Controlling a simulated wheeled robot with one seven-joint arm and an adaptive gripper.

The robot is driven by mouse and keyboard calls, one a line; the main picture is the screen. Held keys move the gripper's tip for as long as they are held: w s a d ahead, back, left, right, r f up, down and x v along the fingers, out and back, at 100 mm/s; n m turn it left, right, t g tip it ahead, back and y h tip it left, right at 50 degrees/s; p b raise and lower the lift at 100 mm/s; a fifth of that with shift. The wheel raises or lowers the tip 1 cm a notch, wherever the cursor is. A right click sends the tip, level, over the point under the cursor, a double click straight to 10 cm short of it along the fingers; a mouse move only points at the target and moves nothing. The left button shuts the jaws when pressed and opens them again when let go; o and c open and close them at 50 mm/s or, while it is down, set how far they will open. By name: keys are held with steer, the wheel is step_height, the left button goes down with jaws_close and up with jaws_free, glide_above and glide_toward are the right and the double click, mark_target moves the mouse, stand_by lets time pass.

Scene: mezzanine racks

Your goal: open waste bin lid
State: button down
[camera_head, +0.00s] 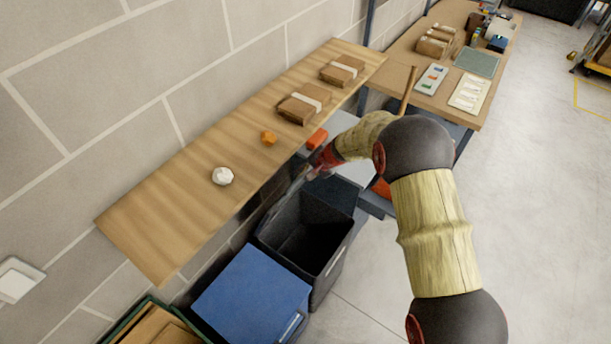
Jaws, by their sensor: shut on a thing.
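The dark waste bin (306,236) stands open below the shelf, its black inside in view. Its raised lid (284,200) shows as a narrow, steep dark panel by the shelf's front edge. My gripper (309,176) is at the top edge of this lid and is shut on it. The fingertips are small and partly hidden by the red and dark wrist parts, so the exact grip is unclear.
A blue-lidded bin (252,294) stands shut beside the dark bin, and a green bin (152,310) holds cardboard. The wooden shelf (195,205) bears a crumpled white ball (222,176), an orange lump (268,138) and boxes. Open floor (545,240) lies right.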

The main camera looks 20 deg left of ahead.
steer(key=shift+w+r, duration=0.1)
steer(key=shift+r, duration=0.05)
steer(key=c, duration=1.8)
jaws_free()
steer(key=shift+c, duration=0.2)
steer(key=shift+d+r, duration=0.25)
steer(key=shift+r, duration=0.15)
steer(key=v, duration=1.1)
steer(key=shift+s, duration=0.2)
